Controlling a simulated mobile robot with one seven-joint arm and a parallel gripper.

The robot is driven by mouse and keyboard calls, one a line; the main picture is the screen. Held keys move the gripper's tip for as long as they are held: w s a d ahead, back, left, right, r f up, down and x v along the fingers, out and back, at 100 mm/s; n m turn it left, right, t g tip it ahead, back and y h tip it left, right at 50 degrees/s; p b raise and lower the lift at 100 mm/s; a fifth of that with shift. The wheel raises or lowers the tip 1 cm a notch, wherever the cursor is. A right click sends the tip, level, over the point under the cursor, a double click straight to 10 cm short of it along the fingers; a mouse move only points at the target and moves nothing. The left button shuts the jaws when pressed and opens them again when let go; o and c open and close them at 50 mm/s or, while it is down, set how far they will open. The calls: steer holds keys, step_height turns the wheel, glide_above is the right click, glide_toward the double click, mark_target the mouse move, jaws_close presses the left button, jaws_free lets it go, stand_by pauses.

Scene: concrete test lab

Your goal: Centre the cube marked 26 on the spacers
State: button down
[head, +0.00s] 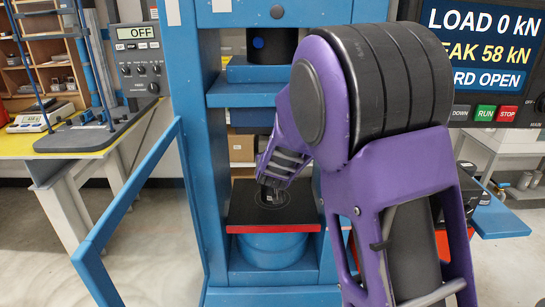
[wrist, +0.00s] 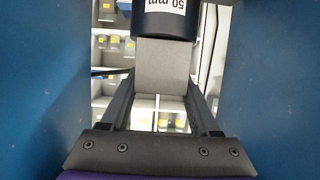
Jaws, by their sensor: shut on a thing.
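My gripper (head: 270,182) points down just over the middle of the black lower platen (head: 240,207), between the blue columns of the press. In the wrist view, the two fingers (wrist: 161,85) are shut on a grey block (wrist: 163,66). A black cylinder marked "50 mm" (wrist: 166,22) meets the block's upper edge in that picture. I cannot tell whether they are joined or only touching. In the head view the small dark shape at the fingertips is too small to make out. No 26 is readable in either view.
The blue press frame (head: 189,130) stands close on both sides of my gripper. The black upper platen (head: 285,46) hangs above. A blue guard frame (head: 125,205) swings out at left. A yellow bench (head: 35,145) with a scale stands at left. The display (head: 483,45) reads 0 kN.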

stand_by(0.3)
steer(key=shift+c, duration=0.2)
jaws_free()
steer(key=shift+f, duration=0.1)
steer(key=shift+s, duration=0.1)
steer(key=p+v, duration=0.2)
steer(key=v, duration=0.6)
steer(key=shift+p, duration=0.3)
steer(key=shift+d, duration=0.1)
stand_by(0.4)
